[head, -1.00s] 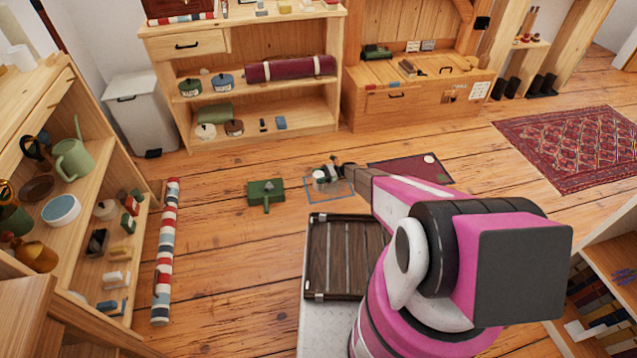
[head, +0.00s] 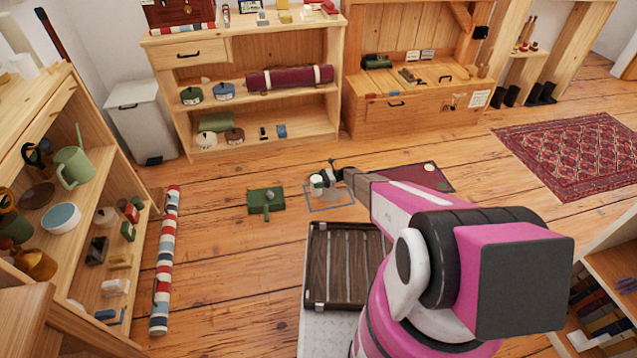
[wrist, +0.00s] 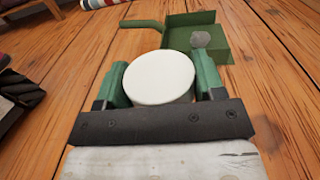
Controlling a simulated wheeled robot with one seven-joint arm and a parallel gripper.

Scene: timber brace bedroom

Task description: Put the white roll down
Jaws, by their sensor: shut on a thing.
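The white roll shows in the wrist view (wrist: 160,79) as a pale round end between two green fingers. My gripper (wrist: 162,72) is shut on it, with a finger against each side. In the head view my gripper (head: 324,178) holds the roll (head: 316,181) at the far side of a blue-outlined square (head: 333,205) on the wooden floor. The roll's underside is hidden, and I cannot tell whether it touches the floor.
A green box-like piece with a handle (head: 265,201) lies on the floor to the left; it also shows in the wrist view (wrist: 184,37). A dark red mat (head: 432,177) lies to the right. A striped roll (head: 166,260) lies by the left shelf. A slatted dark tray (head: 345,265) is nearer.

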